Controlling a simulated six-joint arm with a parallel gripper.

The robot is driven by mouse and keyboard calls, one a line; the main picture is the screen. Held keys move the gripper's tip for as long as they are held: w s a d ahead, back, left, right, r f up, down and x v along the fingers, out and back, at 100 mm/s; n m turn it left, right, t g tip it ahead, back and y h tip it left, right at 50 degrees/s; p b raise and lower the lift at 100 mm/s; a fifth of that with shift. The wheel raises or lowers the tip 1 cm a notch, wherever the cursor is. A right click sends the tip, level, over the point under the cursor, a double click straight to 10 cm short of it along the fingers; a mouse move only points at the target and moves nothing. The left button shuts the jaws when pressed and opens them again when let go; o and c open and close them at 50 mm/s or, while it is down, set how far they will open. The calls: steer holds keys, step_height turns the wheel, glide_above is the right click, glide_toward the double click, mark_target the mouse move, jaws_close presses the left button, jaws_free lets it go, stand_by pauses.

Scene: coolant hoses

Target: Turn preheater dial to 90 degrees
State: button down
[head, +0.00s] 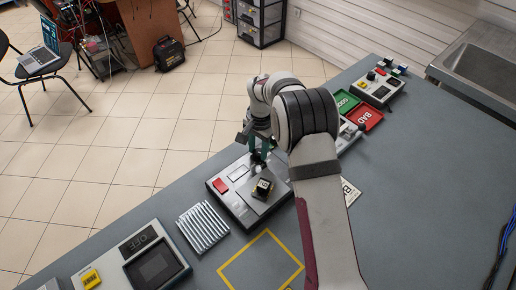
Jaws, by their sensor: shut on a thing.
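The preheater looks to be the grey box (243,210) in the middle of the table, with a red button and a small pale display on its back edge. My gripper (258,160) is at the back right of this box, pointing down, its fingers closed in on the spot beside the display. It is shut on what looks like the preheater dial, which the fingers hide. The dial's angle and markings cannot be read.
A ribbed silver rack (202,227) and a device with a dark screen (155,264) stand to the left. A yellow outlined square (261,262) is empty. Green (346,103) and red (367,119) trays and a knobbed box (378,88) lie beyond my arm.

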steer(key=shift+c, duration=2.4)
jaws_free()
step_height(320, 180, up, 16)
steer(key=shift+s+d, duration=0.2)
steer(key=shift+d, duration=0.1)
steer(key=shift+f, duration=0.1)
steer(key=s+d+r, duration=0.3)
steer(key=s, duration=0.3)
steer(key=s+d+r, duration=0.2)
steer(key=s+r, duration=0.1)
steer(key=s, duration=0.3)
steer(key=s+d+f, duration=0.2)
steer(key=s, duration=0.9)
steer(key=s+d+f+n+y, duration=0.1)
steer(key=s+d+f, duration=0.1)
steer(key=s, duration=1)
steer(key=shift+s+f+g, duration=0.2)
steer(key=shift+f+g, duration=0.1)
steer(key=shift+f, duration=0.25)
